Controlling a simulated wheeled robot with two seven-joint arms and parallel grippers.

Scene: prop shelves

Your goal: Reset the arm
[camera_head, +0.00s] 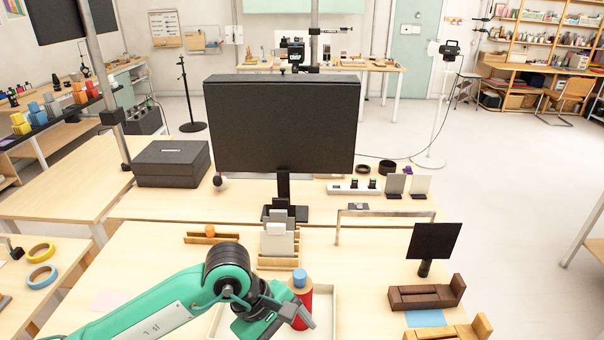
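My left arm comes in from the lower left, green with black joints. Its gripper (302,318) is low over the near table, right at a red cylinder with a blue top (300,292). A grey finger overlaps the lower front of the cylinder. The other finger is hidden, so I cannot tell whether the gripper holds the cylinder or is only beside it. The cylinder stands upright over a shallow pale tray (334,310), partly covered by my arm. My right gripper is not in view.
A card holder (279,243) stands behind the tray. To the right are a dark wooden holder (427,296), a black panel on a stand (434,241) and a light wooden holder (450,330). A large monitor (283,125) and black box (172,163) stand farther back.

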